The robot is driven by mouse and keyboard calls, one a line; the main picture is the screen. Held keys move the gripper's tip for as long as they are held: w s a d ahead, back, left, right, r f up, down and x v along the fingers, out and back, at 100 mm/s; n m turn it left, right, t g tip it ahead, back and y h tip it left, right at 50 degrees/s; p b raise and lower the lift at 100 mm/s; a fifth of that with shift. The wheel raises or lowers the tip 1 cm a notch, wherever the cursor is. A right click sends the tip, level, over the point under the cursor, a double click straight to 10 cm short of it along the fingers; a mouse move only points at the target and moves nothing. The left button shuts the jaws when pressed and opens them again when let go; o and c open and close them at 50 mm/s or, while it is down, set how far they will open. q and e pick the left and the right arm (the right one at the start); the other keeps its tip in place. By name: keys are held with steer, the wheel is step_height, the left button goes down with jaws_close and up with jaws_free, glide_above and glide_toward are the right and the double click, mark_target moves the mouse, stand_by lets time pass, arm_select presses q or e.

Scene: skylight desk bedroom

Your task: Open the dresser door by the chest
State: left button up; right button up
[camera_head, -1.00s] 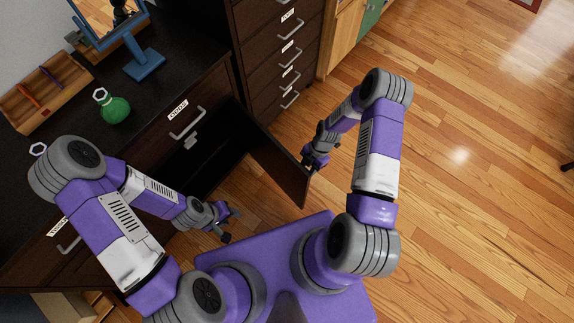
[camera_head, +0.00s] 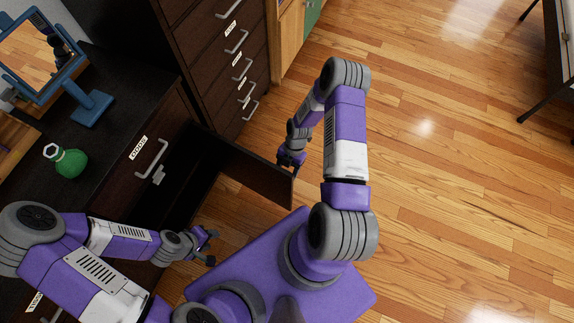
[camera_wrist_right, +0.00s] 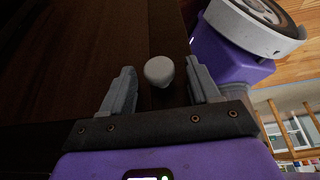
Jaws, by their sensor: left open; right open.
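The dark dresser door (camera_head: 250,174) stands swung outward, with the dark cabinet opening (camera_head: 190,165) showing behind it. In the head view my right gripper (camera_head: 291,160) is at the outer side of the door near its free edge. In the right wrist view my right gripper (camera_wrist_right: 158,90) is open, with a round pale knob (camera_wrist_right: 159,71) between and beyond its fingers, against the dark door. I cannot tell whether the fingers touch the knob. My left gripper (camera_head: 212,246) is open and empty, low in front of the dresser (camera_head: 128,180).
A tall chest of drawers (camera_head: 215,50) with several handles stands behind the door. A blue mirror (camera_head: 90,108) and a green bottle (camera_head: 70,162) stand on the dresser top. The wooden floor (camera_head: 440,170) at right is clear.

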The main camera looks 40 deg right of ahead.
steer(key=p+v, duration=0.2)
steer(key=v, duration=0.5)
steer(key=shift+d+r, duration=0.15)
steer(key=shift+r, duration=0.1)
steer(key=shift+r, duration=0.1)
